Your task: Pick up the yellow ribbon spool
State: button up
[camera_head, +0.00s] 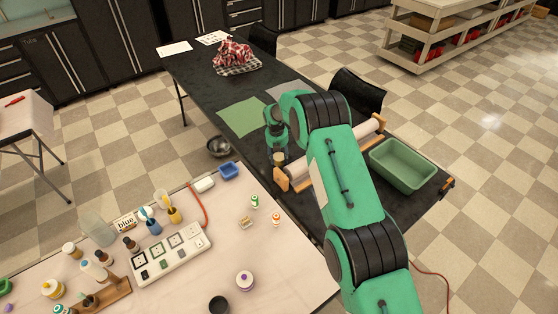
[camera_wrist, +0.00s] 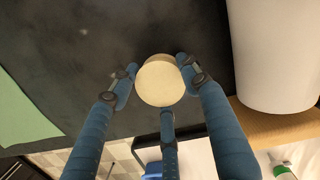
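A round, pale yellow-cream top, likely the ribbon spool (camera_wrist: 160,82), is in the middle of the wrist view, over the black tabletop. In the head view a small tan, roundish piece (camera_head: 279,158) shows just under my gripper (camera_head: 278,146). In the wrist view my gripper (camera_wrist: 158,85) has its blue fingers around the spool, one at its left, one at its right and one below it. The fingertips are very close to its edge or touch it. I cannot tell whether they press on it. The spool's sides and underside are hidden.
A white roll on a wooden holder (camera_head: 282,182) stands close to the right of my gripper. A green tray (camera_head: 403,165) is farther right. A green sheet (camera_head: 242,117) lies left on the black table (camera_head: 200,80). A cluttered pale table (camera_head: 285,265) is in front.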

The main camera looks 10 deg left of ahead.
aim_at(279, 156)
dwell(0.3)
jog(key=shift+r+p, duration=0.65)
jog(key=shift+r, duration=4.35)
